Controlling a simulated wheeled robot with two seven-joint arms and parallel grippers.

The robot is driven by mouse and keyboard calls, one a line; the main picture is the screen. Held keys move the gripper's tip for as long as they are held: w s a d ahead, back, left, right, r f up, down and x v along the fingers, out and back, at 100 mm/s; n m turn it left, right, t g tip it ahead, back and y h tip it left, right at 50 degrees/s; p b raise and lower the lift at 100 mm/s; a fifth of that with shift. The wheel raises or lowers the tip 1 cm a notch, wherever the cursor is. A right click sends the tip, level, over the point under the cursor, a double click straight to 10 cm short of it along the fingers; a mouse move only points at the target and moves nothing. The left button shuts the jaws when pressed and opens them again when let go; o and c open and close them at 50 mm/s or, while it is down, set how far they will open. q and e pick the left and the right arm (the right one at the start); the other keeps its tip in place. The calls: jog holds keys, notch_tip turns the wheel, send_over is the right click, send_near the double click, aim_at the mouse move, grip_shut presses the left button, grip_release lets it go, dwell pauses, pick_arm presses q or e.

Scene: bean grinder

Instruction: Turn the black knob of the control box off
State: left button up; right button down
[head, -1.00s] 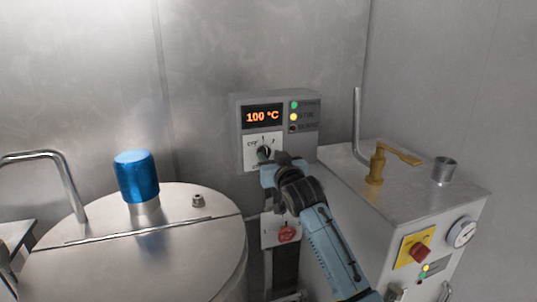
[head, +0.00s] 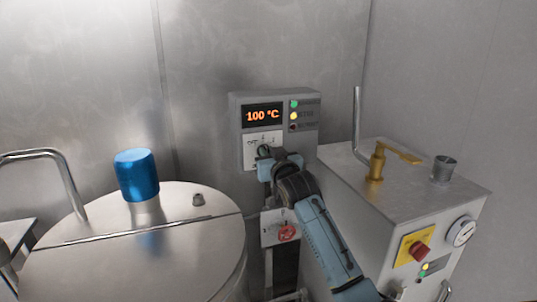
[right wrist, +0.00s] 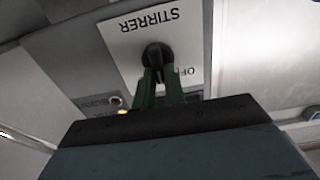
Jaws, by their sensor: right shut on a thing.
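The grey control box (head: 233,130) is on the back wall, with an orange "100 °C" display (head: 262,116) and a white label plate (head: 249,160). In the right wrist view, the black knob (right wrist: 157,54) sits on a white plate (right wrist: 128,42) reading "STIRRER" and "OFF", upside down there. My right gripper (head: 264,154) is at this plate in the head view, mostly hiding the knob. In the right wrist view, the green fingers of my right gripper (right wrist: 158,84) are closed around the knob. My left gripper is not in view.
A steel tank (head: 140,260) with a blue cap (head: 136,175) stands at left. A steel cabinet (head: 355,200) with a yellow lever (head: 376,163) and red switch (head: 419,251) stands at right. A red knob (head: 287,232) is below the box.

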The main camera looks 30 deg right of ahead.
jog(key=shift+a+f+n+p, duration=0.1)
jog(key=shift+a+n+p, duration=0.1)
jog(key=shift+n+p, duration=1.65)
jog(key=shift+a+n+p, duration=0.2)
jog(key=shift+n+p, duration=0.8)
jog(key=shift+n, duration=1.65)
jog(key=c, duration=1.5)
grip_release()
jog(key=shift+o, duration=0.2)
jog(key=shift+f, duration=0.1)
